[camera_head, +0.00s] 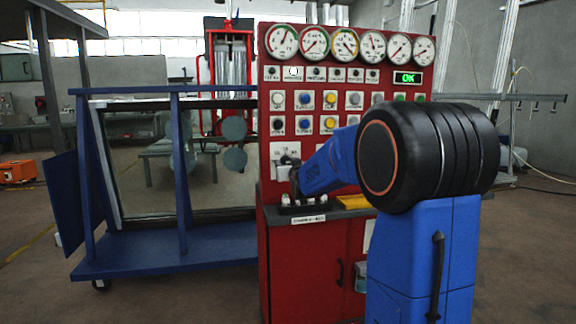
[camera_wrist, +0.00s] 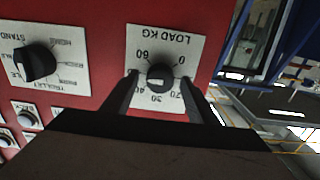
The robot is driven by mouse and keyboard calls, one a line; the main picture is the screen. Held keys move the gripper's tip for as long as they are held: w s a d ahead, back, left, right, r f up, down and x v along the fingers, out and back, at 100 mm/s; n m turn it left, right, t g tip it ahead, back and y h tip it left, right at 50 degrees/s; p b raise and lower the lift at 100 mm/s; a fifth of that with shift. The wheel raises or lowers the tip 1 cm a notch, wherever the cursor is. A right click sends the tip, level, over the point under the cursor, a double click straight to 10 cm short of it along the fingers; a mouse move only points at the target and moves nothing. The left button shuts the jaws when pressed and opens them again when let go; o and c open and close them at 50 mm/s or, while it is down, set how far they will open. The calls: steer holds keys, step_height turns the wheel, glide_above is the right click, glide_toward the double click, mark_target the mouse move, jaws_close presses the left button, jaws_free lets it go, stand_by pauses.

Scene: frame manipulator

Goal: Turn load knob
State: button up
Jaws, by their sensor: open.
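The load knob (camera_wrist: 160,78) is a round black knob on a white plate marked "LOAD KG" with numbers around it, upside down in the wrist view. My gripper (camera_wrist: 162,85) is open, with one dark finger on each side of the knob. Whether the fingers touch the knob cannot be told. In the head view my gripper (camera_head: 291,178) is at the lower left of the red panel (camera_head: 285,222), small and partly hidden by my blue arm; the load knob itself is not clear there.
A second black knob (camera_wrist: 36,63) on a white plate is to the left in the wrist view, with push buttons (camera_wrist: 27,113) below it. Several gauges (camera_head: 316,42) and a green "OK" display (camera_head: 407,78) are on the panel. A blue frame rack (camera_head: 165,262) stands left of the panel.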

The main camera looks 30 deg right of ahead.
steer(key=c, duration=1.1)
steer(key=shift+o, duration=0.2)
